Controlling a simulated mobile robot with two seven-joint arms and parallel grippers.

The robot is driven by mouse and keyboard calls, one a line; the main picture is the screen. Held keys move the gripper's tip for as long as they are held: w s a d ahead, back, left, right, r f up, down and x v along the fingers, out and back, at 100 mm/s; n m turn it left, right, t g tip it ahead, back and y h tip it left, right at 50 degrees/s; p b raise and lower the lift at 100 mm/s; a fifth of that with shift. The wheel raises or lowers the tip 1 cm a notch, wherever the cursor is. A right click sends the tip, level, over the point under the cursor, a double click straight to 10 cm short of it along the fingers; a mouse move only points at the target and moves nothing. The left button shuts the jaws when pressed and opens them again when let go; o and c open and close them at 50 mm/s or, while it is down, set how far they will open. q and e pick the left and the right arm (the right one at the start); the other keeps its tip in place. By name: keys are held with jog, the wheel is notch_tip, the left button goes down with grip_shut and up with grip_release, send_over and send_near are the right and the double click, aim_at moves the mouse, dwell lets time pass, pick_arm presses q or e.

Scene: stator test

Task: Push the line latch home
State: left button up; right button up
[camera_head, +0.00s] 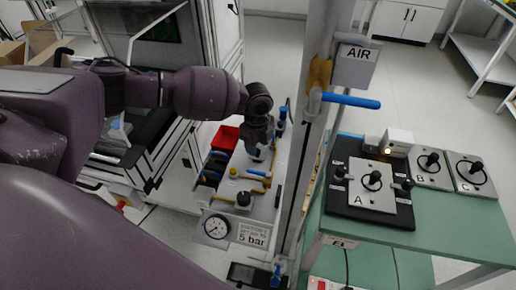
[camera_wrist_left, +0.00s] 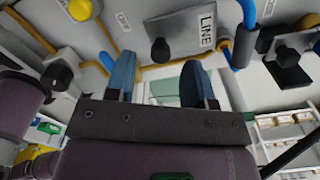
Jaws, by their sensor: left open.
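My left gripper (camera_head: 257,152) reaches down over the pneumatic board (camera_head: 281,170) in the head view, and the arm hides part of it. In the left wrist view the two blue-grey fingers of this gripper (camera_wrist_left: 158,78) stand wide apart with nothing between them. Beyond them is a grey plate marked LINE (camera_wrist_left: 187,24) with a dark knob (camera_wrist_left: 161,50) on it, apart from the fingers. I cannot tell which part is the latch. My right gripper is not in view.
The board carries a pressure gauge (camera_head: 216,227), a 5 bar label (camera_head: 252,236) and yellow pipes. A vertical post (camera_head: 306,150) with an AIR sign (camera_head: 355,66) and blue lever (camera_head: 351,101) stands right of the gripper. A green table (camera_head: 440,225) holds plates A, B and C.

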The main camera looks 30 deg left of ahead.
pick_arm(q)
jog(key=shift+f, duration=1.1)
jog(key=shift+c, duration=0.3)
grip_shut()
